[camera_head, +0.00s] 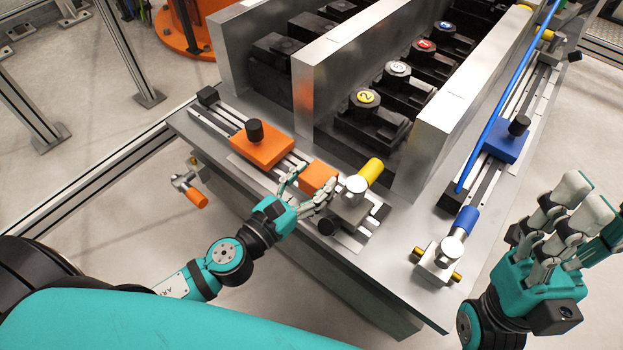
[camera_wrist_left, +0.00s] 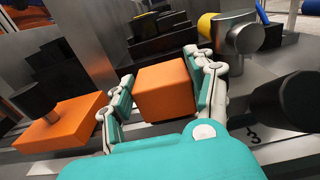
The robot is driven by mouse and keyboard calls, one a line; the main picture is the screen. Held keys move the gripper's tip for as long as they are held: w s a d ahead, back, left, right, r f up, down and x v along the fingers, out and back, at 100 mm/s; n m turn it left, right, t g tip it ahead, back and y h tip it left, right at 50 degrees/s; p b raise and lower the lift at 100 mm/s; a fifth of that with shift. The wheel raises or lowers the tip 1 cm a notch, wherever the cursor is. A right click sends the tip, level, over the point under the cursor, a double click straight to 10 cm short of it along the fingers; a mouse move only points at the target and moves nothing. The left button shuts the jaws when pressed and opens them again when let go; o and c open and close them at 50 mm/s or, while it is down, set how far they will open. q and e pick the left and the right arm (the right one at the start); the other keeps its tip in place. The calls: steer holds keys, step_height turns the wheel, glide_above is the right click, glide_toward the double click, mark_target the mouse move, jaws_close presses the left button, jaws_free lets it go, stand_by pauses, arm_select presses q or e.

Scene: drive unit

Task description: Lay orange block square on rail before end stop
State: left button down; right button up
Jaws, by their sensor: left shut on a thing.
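The orange block (camera_head: 319,177) is a small cube at the rail (camera_head: 285,172) on the near left side of the metal table. My left gripper (camera_head: 305,190) is shut on it; in the left wrist view the orange block (camera_wrist_left: 166,91) sits between the two fingers (camera_wrist_left: 165,95). I cannot tell whether the block touches the rail. The end stop (camera_head: 347,208), a grey metal piece with a yellow-handled cylinder, stands just right of the block. An orange carriage with a black knob (camera_head: 262,147) sits on the rail to the left. My right gripper (camera_head: 555,235) is away at the right, fingers apart and empty.
Metal walls (camera_head: 310,85) with black units carrying numbered caps (camera_head: 366,97) stand behind the rail. A second rail with a blue carriage (camera_head: 506,145) and a long blue rod (camera_head: 500,105) lies at right. A valve with an orange handle (camera_head: 192,190) juts from the table's left side.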

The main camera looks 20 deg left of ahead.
arm_select(q)
steer(key=shift+f+b, duration=0.6)
stand_by(0.4)
steer(key=c, duration=0.6)
jaws_free()
steer(key=shift+o, duration=1.3)
steer(key=shift+s+d+f, duration=0.1)
steer(key=shift+f, duration=0.1)
